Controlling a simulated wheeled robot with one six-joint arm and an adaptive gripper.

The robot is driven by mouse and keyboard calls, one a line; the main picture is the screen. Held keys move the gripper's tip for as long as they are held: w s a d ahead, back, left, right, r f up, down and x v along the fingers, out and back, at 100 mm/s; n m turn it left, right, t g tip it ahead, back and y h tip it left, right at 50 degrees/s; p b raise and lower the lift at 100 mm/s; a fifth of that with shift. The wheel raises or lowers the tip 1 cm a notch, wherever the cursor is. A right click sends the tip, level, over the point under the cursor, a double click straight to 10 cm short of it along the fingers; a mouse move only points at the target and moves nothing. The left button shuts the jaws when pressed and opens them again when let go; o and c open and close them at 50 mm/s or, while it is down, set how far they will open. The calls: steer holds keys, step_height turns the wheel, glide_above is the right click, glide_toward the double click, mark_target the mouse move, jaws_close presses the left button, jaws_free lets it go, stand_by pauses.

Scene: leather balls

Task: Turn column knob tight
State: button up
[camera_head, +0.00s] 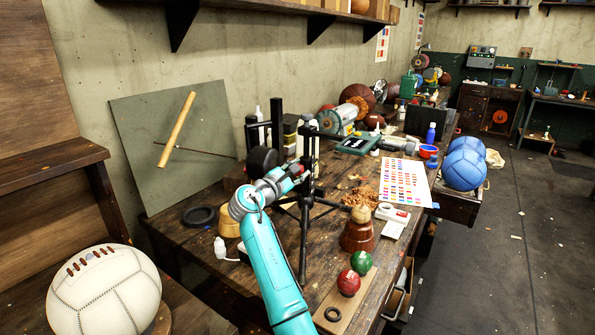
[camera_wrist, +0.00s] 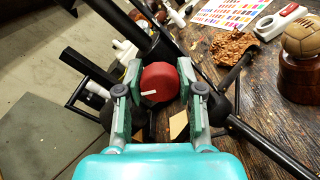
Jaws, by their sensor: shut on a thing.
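The column knob (camera_wrist: 159,82) is a round red knob with a white mark, on the black column of a tripod stand (camera_head: 304,215). In the wrist view my gripper (camera_wrist: 158,88) has its two green fingers on either side of the knob, shut on it. The white mark points roughly sideways in the wrist view. In the head view my gripper (camera_head: 297,172) is at the stand's column, and a little red of the knob shows there. The knob's shaft and its back are hidden.
The bench holds a colour chart (camera_head: 404,181), leather shavings (camera_head: 362,196), a small ball on a brown stand (camera_head: 358,235), and red and green balls on a board (camera_head: 345,292). The stand's legs spread close around my gripper. A white ball (camera_head: 104,295) is at the lower left.

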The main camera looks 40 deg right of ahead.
steer(key=m, duration=0.6)
steer(key=shift+m, duration=0.3)
steer(key=m, duration=0.6)
steer(key=shift+f, duration=0.15)
steer(key=o, duration=1.2)
steer(key=shift+c, duration=0.2)
steer(key=shift+a, duration=0.1)
steer(key=v, duration=1.2)
